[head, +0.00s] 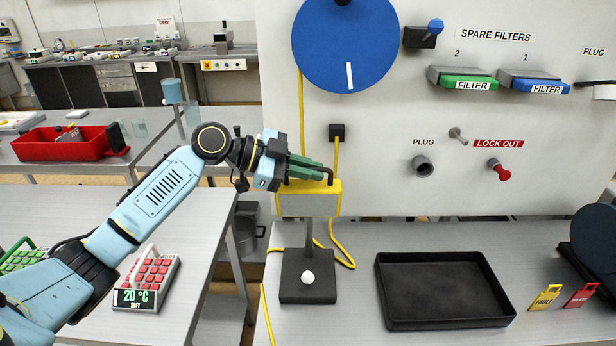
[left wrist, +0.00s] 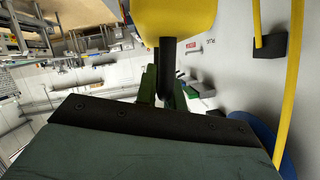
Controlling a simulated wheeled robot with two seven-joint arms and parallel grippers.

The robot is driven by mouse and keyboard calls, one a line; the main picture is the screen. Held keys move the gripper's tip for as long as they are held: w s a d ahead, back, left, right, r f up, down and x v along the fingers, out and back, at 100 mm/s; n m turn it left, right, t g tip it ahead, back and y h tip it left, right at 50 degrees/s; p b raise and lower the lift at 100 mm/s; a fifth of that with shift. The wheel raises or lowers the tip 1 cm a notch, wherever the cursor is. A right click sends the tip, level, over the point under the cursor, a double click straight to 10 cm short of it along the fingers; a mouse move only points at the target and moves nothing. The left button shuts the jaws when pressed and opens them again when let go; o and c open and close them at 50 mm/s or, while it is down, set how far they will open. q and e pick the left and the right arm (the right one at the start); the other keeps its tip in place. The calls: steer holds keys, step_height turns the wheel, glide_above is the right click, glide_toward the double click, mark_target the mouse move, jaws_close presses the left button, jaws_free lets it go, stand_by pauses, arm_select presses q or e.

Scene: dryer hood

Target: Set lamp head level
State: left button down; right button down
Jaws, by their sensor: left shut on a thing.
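The lamp head (head: 310,198) is a yellow-edged box with a pale grey face, on a dark post above a black base (head: 308,275) with a white knob. In the head view its top edge looks close to level; its tilt toward or away from me I cannot tell. My left gripper (head: 310,169) is just above the head, its green fingers shut on the dark bent handle (head: 328,176). In the left wrist view the dark handle (left wrist: 168,62) runs between the fingers, with the yellow head (left wrist: 175,18) at the top. My right gripper is not in view.
A yellow cable (head: 338,240) hangs from a wall socket and loops behind the lamp. A black tray (head: 445,290) stands to the right on the bench, with yellow and red tags (head: 545,298) beyond it. A keypad (head: 148,280) is on the left bench. A gap separates the benches.

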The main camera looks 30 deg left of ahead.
arm_select(q)
steer(key=shift+w+a+r+n+g, duration=0.4)
steer(key=shift+w+r+n, duration=0.1)
steer(key=shift+w+n, duration=0.15)
steer(key=c, duration=1.5)
jaws_free()
steer(key=shift+a, duration=0.15)
steer(key=b+v, duration=0.3)
steer(key=v, duration=1)
